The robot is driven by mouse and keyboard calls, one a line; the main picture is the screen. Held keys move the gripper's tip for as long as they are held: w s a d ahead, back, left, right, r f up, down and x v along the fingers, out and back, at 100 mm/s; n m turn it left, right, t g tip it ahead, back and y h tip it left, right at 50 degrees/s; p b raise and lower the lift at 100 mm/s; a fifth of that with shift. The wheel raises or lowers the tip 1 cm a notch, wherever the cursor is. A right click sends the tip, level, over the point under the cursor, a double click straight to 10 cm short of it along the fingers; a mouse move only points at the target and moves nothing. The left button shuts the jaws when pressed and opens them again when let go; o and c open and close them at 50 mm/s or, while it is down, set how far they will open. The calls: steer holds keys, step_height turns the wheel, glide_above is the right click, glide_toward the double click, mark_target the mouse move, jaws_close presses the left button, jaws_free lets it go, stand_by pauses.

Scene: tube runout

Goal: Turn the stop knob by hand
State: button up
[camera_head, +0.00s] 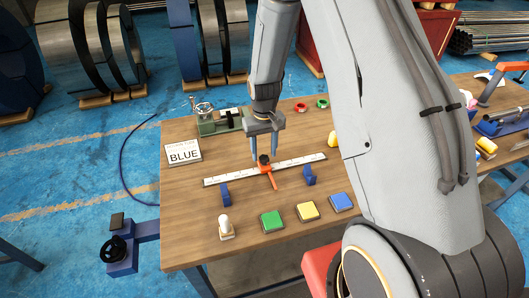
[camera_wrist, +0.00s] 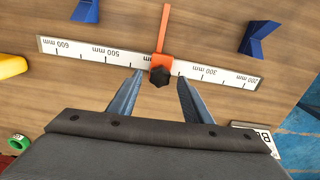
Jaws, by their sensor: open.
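The stop knob (camera_wrist: 160,76) is a small black lobed knob on an orange stop (camera_wrist: 162,58). The stop sits across a white ruler (camera_wrist: 100,54) marked in millimetres, and a thin orange arm sticks out from it. In the head view the knob (camera_head: 263,159) and the orange stop (camera_head: 268,170) are near the middle of the table. My gripper (camera_head: 266,157) points down over the ruler. In the wrist view my gripper (camera_wrist: 158,78) is open, one finger on each side of the knob, with gaps between. Whether the fingertips are at the knob's height I cannot tell.
Two blue supports (camera_head: 224,194) (camera_head: 309,175) stand in front of the ruler. Green (camera_head: 271,221), yellow (camera_head: 307,211) and blue (camera_head: 341,202) pads and a white-topped post (camera_head: 225,227) line the front. A vise-like device (camera_head: 215,120) and a sign reading BLUE (camera_head: 183,152) are at back left.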

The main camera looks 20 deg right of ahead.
steer(key=shift+r+p, duration=0.3)
steer(key=shift+r, duration=2.3)
steer(key=shift+r+b, duration=0.35)
steer(key=shift+r, duration=0.3)
step_height(320, 180, up, 6)
steer(key=r+b, duration=0.1)
steer(key=b, duration=0.1)
steer(key=s+f+b, duration=0.2)
steer(key=s+b, duration=0.2)
steer(key=s, duration=0.4)
steer(key=s+f+t+b, duration=0.1)
steer(key=s+f+b, duration=0.2)
steer(key=s, duration=0.6)
steer(key=shift+f+b, duration=0.2)
steer(key=shift+b, duration=0.7)
